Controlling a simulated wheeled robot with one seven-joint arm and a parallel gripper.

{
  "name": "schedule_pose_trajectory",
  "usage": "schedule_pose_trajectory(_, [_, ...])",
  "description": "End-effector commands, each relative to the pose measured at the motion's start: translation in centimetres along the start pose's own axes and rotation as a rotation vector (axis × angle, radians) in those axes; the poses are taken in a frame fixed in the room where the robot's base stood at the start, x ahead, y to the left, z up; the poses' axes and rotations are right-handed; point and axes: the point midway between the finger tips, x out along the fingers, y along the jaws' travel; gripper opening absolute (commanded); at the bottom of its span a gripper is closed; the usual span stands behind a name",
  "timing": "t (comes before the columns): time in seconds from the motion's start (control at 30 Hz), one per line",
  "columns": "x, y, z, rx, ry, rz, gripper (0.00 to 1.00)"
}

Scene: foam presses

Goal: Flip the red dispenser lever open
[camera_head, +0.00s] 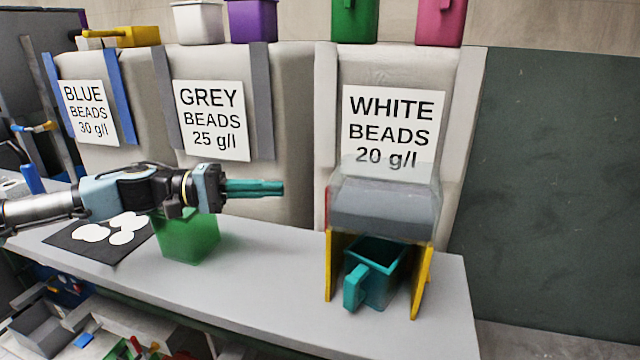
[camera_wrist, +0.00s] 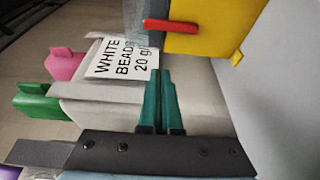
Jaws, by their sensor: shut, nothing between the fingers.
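The red lever (camera_wrist: 171,26) shows in the wrist view on the yellow side panel (camera_wrist: 215,28) of the dispenser, lying roughly along the picture's width. In the head view only a thin red strip shows at the left edge of the grey dispenser hopper (camera_head: 383,210). A teal jug (camera_head: 385,258) stands under the hopper between the yellow side panels. My gripper (camera_head: 283,187) has teal fingers and is shut and empty. It is left of the dispenser, pointing towards it, with a gap between. In the wrist view its fingertips (camera_wrist: 160,72) are apart from the lever.
A white-beads sack (camera_head: 392,82) stands behind the dispenser, with a grey-beads sack (camera_head: 240,65) to its left. A green translucent container (camera_head: 187,240) sits on the grey bench (camera_head: 270,310) under my wrist. Bench space between that container and the dispenser is clear.

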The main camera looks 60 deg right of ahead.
Motion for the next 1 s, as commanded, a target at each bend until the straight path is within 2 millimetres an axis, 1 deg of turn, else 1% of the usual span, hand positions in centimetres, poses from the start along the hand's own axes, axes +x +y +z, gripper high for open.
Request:
schedule_pose_trajectory(0.13, [-0.2, 0.7, -0.3, 0.006, 0.008, 0.026, 0.0])
schedule_pose_trajectory(0.4, [-0.2, 0.7, -0.3, 0.006, 0.007, 0.026, 0.0])
schedule_pose_trajectory(0.57, [0.5, 0.8, -0.3, 0.006, 0.005, 0.025, 0.0])
schedule_pose_trajectory(0.67, [1.8, 0.9, -0.3, 0.006, 0.003, 0.025, 0.0])
schedule_pose_trajectory(1.0, [8.3, 1.2, -0.3, 0.005, 0.003, 0.026, 0.0])
